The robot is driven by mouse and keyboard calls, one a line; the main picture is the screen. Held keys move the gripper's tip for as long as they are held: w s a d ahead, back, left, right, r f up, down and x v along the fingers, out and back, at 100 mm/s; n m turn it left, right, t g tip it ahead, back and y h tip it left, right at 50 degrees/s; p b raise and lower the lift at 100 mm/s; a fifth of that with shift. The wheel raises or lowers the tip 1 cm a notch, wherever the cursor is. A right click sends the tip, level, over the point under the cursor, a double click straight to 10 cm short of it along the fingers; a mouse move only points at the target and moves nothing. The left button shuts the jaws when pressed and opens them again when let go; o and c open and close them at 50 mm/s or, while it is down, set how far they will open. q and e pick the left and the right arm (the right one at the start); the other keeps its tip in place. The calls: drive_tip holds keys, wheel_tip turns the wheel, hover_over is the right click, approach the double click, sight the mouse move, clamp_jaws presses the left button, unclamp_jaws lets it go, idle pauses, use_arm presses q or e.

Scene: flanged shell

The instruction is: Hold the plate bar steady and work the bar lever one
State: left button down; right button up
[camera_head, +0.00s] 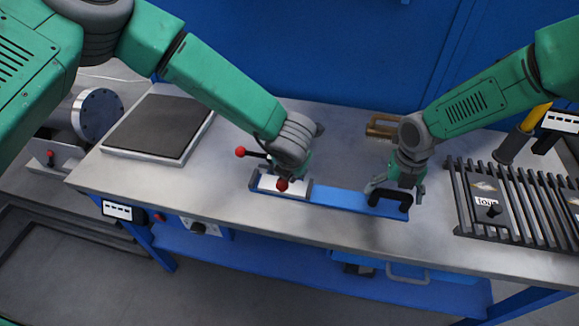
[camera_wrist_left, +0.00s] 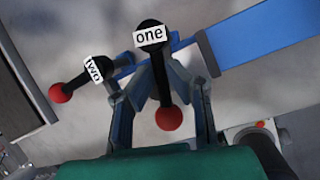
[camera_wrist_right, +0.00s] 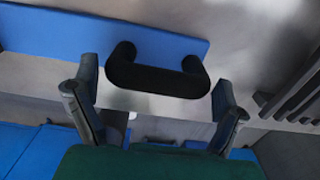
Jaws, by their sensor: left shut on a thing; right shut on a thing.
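The plate bar (camera_head: 345,199) is a long blue strip lying on the workbench, with a black U-shaped handle (camera_head: 389,197) at its right end. A lever labelled "one" (camera_wrist_left: 150,36), black with a red knob, stands at the bar's left part. A second lever labelled "two" (camera_wrist_left: 85,79) points left of it. My left gripper (camera_wrist_left: 165,77) is shut on lever one, its fingers on either side of the black shaft. My right gripper (camera_wrist_right: 155,88) is shut on the black handle, which lies between its fingers. In the head view my left wrist partly hides the levers.
A dark square pad (camera_head: 158,126) lies at the left of the bench (camera_head: 205,200). A slatted black rack (camera_head: 520,210) stands at the right. A wooden-coloured block (camera_head: 381,126) lies behind my right gripper. A blue wall closes the back. The bench in front of the bar is clear.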

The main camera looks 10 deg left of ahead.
use_arm(q)
drive_tip(key=shift+d+n, duration=0.35)
drive_tip(key=shift+n, duration=0.15)
use_arm(e)
drive_tip(key=shift+s+a+f, duration=0.2)
drive_tip(key=shift+s+f, duration=0.1)
use_arm(q)
drive_tip(key=c, duration=1.6)
unclamp_jaws()
use_arm(e)
drive_tip(key=shift+d, duration=0.1)
use_arm(q)
drive_tip(key=shift+o, duration=0.2)
drive_tip(key=v, duration=1.2)
drive_tip(key=shift+d, duration=0.35)
drive_tip(key=shift+w, duration=0.1)
